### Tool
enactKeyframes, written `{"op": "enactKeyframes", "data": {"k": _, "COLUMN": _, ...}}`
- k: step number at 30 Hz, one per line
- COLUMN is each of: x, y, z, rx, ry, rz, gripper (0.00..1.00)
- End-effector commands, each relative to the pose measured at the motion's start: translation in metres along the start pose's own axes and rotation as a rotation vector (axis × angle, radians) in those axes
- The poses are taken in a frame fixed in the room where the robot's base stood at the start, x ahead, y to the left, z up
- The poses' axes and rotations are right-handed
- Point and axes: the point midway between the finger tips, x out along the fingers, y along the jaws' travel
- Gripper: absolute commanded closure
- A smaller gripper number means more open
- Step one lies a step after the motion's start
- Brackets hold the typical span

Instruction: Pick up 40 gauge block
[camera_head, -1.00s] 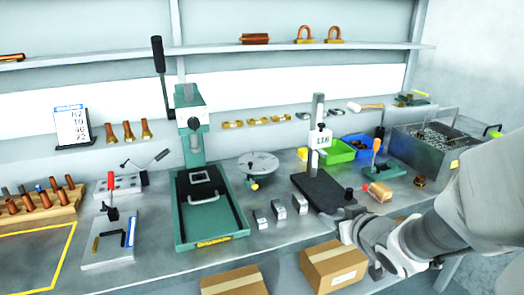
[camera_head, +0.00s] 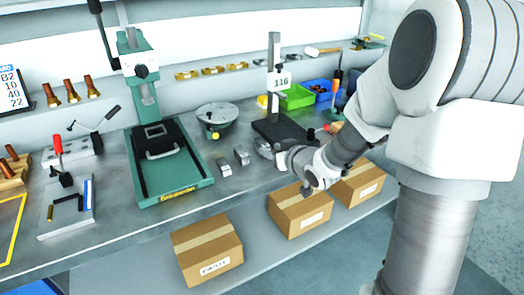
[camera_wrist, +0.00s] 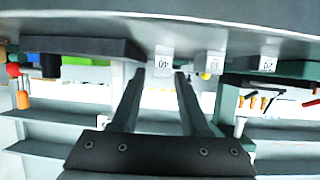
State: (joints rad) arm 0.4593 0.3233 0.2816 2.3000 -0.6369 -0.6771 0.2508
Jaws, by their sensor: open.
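Three small grey gauge blocks stand in a row on the bench. In the wrist view, which is upside down, the block marked 40 (camera_wrist: 163,62) shows ahead of and between the fingertips of my gripper (camera_wrist: 160,73). My gripper is open, with nothing between its fingers. Another block (camera_wrist: 211,62) and the block marked 20 (camera_wrist: 268,63) are farther right. In the head view, my gripper (camera_head: 272,150) is at the right end of the row and mostly hides the 40 block. The other two blocks (camera_head: 242,155) (camera_head: 224,169) show to its left.
The height gauge's black base (camera_head: 280,128) stands just behind and right of my gripper. The green press (camera_head: 170,165) is left of the blocks, and a round plate (camera_head: 216,115) is behind them. Cardboard boxes (camera_head: 207,248) sit on the shelf below. The bench's front strip is clear.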

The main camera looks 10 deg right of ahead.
Motion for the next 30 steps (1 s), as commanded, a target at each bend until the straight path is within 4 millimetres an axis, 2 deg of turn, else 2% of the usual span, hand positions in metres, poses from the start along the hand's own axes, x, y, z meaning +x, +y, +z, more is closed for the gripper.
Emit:
{"op": "enactKeyframes", "data": {"k": 5, "x": 0.012, "y": -0.001, "z": 0.001, "rx": -0.001, "ry": 0.001, "rz": -0.001, "gripper": 0.55}}
{"op": "enactKeyframes", "data": {"k": 15, "x": 0.056, "y": -0.004, "z": 0.001, "rx": -0.001, "ry": 0.001, "rz": -0.001, "gripper": 0.55}}
{"op": "enactKeyframes", "data": {"k": 23, "x": 0.06, "y": -0.003, "z": 0.0, "rx": 0.0, "ry": 0.001, "rz": 0.001, "gripper": 0.55}}
{"op": "enactKeyframes", "data": {"k": 24, "x": 0.059, "y": -0.003, "z": 0.0, "rx": 0.0, "ry": 0.001, "rz": 0.001, "gripper": 0.57}}
{"op": "enactKeyframes", "data": {"k": 26, "x": 0.059, "y": -0.003, "z": 0.0, "rx": 0.0, "ry": 0.001, "rz": 0.001, "gripper": 0.68}}
{"op": "enactKeyframes", "data": {"k": 30, "x": 0.059, "y": -0.003, "z": 0.0, "rx": 0.0, "ry": 0.001, "rz": 0.001, "gripper": 0.93}}
